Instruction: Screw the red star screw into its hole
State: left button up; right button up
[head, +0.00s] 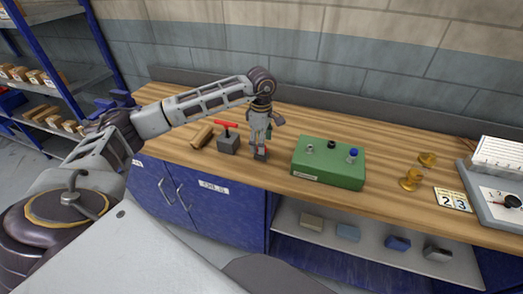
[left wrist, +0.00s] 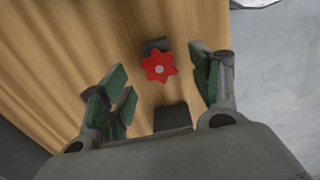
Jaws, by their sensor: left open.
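The red star screw (left wrist: 160,67) shows its star head face-on in the left wrist view, between the fingers of my left gripper (left wrist: 159,75) and apart from both. A dark grey block (left wrist: 157,45) shows behind it. In the head view my left gripper (head: 260,138) points down over a small dark block (head: 261,155), with a bit of red showing at its fingers. The gripper is open. A green box (head: 328,176) stands to its right. On its top are a grey ring (head: 309,149), a black piece (head: 331,144) and a blue knob (head: 353,153). I cannot tell which spot takes the red screw.
A red T-handle (head: 226,125) on a grey block (head: 228,146) and a wooden cylinder (head: 201,136) stand left of the gripper. Brass pieces (head: 411,180), a number card (head: 452,199) and a grey panel (head: 502,195) are on the right. A wall is behind the bench.

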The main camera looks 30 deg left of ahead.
pick_arm(q)
jog(key=shift+f, duration=0.7)
notch_tip(320, 180, down, 3)
jog(key=shift+f+p, duration=0.15)
jog(key=shift+p, duration=0.3)
jog(key=shift+f, duration=0.3)
jog(key=shift+c, duration=0.4)
jog(key=c, duration=1.1)
jog(key=shift+r, duration=0.9)
notch_tip(320, 180, up, 7)
jog(key=shift+f+b, duration=0.1)
jog(key=shift+b, duration=0.35)
jog(key=shift+r, duration=0.75)
pick_arm(e)
jog(key=shift+w+d, duration=0.25)
jog(key=shift+d, duration=0.1)
